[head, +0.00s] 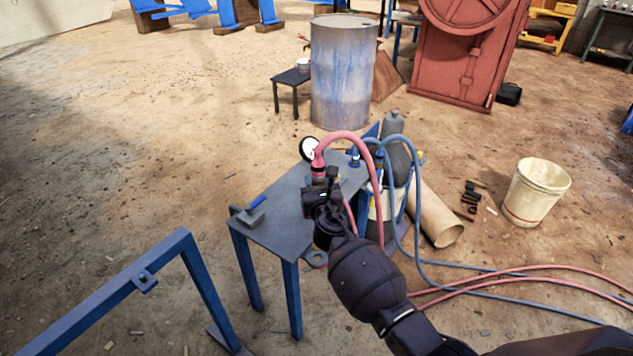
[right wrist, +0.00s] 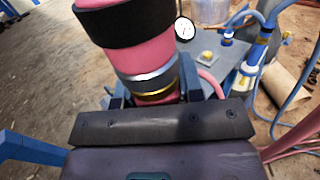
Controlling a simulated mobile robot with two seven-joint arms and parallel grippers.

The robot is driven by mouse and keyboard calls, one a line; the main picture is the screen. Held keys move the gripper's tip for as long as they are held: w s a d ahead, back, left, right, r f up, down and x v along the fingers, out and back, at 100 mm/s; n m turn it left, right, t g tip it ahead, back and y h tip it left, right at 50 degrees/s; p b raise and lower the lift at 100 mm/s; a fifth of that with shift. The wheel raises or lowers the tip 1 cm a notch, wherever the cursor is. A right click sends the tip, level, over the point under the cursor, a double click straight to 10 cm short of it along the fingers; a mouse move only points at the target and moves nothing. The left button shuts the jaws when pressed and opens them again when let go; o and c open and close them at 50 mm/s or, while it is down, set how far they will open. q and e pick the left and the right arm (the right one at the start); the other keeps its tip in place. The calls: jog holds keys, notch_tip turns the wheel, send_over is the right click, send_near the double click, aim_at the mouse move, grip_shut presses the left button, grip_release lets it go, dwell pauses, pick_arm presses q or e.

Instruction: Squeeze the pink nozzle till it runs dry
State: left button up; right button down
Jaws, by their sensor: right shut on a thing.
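The pink nozzle (right wrist: 145,55), with a black band and a silver and brass collar, fills the upper left of the right wrist view. In the head view its pink part (head: 318,165) shows just beyond my gripper, above the grey table (head: 285,222), next to a white round gauge (head: 308,148). My right gripper (head: 320,188) is shut on the nozzle; in the right wrist view its fingers stand on both sides of the collar. The gripper hides part of the nozzle in the head view. My left gripper is not in view.
A pink hose (head: 345,137) and a blue hose (head: 415,190) loop beside the table and trail right. Gas bottles (head: 395,155) stand behind. A blue frame (head: 130,285) stands at the left front. A white bucket (head: 536,192) stands right. A small blue-handled tool (head: 252,208) lies on the table.

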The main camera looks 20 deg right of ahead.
jog(key=shift+f+b, duration=1.4)
jog(key=shift+f, duration=0.8)
jog(key=shift+f+b, duration=0.6)
jog(key=shift+f, duration=0.2)
jog(key=shift+f+b, duration=0.4)
jog(key=shift+f, duration=0.1)
jog(key=shift+f+b, duration=0.35)
jog(key=shift+f, duration=0.2)
jog(key=shift+f+b, duration=0.6)
jog(key=shift+f, duration=0.2)
notch_tip(320, 180, down, 10)
jog(key=b, duration=0.7)
jog(key=shift+r, duration=0.1)
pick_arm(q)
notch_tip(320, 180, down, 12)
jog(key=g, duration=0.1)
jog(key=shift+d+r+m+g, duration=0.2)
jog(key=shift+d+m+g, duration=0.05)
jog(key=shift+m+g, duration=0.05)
